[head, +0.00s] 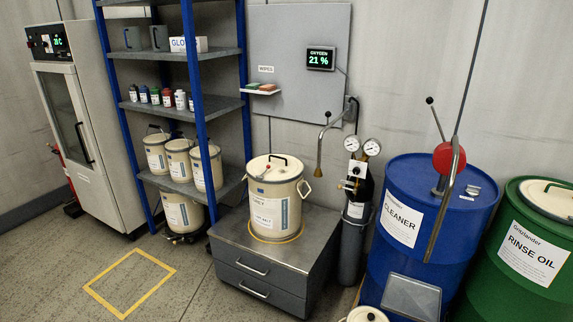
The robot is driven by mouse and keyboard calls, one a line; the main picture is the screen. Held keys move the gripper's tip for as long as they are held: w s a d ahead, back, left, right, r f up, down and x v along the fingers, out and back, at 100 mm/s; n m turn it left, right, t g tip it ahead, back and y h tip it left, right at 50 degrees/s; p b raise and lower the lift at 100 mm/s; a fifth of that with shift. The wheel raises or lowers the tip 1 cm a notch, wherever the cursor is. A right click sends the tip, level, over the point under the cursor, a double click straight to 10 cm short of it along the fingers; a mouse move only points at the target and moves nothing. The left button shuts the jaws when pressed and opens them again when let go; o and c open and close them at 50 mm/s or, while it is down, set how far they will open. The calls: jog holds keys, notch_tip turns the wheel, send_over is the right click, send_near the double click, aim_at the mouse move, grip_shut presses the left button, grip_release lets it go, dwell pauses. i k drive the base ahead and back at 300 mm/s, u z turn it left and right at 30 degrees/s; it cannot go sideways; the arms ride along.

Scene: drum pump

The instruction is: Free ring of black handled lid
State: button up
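A cream pail (276,215) stands upright on the grey drawer cabinet (320,236). Its cream lid (285,170) sits on top and has a black handle. A ring runs around the lid's edge, and a small red-tipped part (266,169) shows on the lid's left side. I cannot tell whether the ring is clamped or loose. A yellow ring mark surrounds the pail's base. My gripper is not in this view.
A blue drum (407,262) with a red-headed pump (449,157) and a green drum (522,290) stand at the right. A blue-post shelf (190,52) holds more pails. The yellow floor square (101,302) is empty.

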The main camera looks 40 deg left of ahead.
aim_at(285, 168)
jog(key=i, duration=0.5)
jog(key=u, duration=2.8)
jog(key=i, duration=2.55)
jog(key=z, duration=2.1)
